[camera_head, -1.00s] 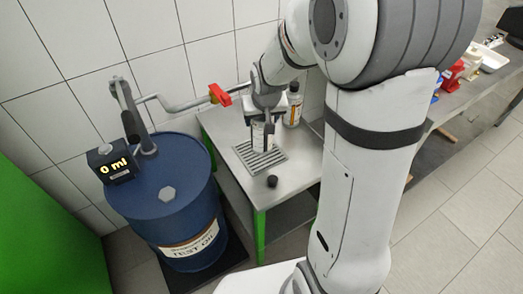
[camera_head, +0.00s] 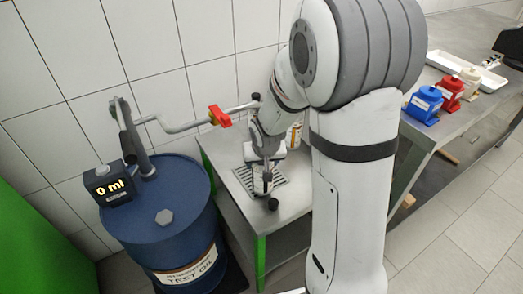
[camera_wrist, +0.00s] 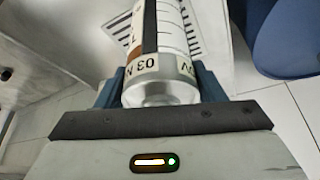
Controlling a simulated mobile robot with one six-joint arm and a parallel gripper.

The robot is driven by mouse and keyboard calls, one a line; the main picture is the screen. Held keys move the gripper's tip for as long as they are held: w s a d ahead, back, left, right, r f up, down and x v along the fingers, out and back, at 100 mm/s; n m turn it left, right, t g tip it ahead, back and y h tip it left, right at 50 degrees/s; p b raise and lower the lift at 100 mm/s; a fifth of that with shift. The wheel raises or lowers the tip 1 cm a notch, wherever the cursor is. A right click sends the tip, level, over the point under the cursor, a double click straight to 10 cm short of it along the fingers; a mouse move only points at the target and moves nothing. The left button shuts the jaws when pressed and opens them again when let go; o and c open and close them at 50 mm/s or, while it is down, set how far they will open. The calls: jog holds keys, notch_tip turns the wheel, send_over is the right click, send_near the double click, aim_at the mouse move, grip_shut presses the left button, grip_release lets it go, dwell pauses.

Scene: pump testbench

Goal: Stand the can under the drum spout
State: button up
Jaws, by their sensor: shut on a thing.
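A pale can with dark graduation marks and a printed white label (camera_wrist: 150,65) is gripped between the fingers of my gripper (camera_wrist: 158,90). In the head view my gripper (camera_head: 264,158) holds the can (camera_head: 262,182) over the slotted grate on the steel table. I cannot tell whether the can touches the grate. The drum spout is a grey pipe (camera_head: 180,126) with a red valve handle (camera_head: 220,116), running from the blue drum (camera_head: 165,225) towards the table. Its outlet end is near my arm, behind the gripper and can.
The grate (camera_head: 283,170) lies on the steel table (camera_head: 228,165). A small black cap (camera_head: 273,204) sits at its front. A bottle with an orange label (camera_head: 296,135) stands behind my arm. The drum display (camera_head: 110,187) reads 0 ml. Coloured containers (camera_head: 424,103) stand on the right bench.

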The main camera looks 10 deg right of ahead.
jog(key=w, duration=0.7)
jog(key=shift+d+f, duration=0.25)
jog(key=shift+f, duration=0.15)
jog(key=shift+f, duration=0.15)
jog(key=o, duration=1.8)
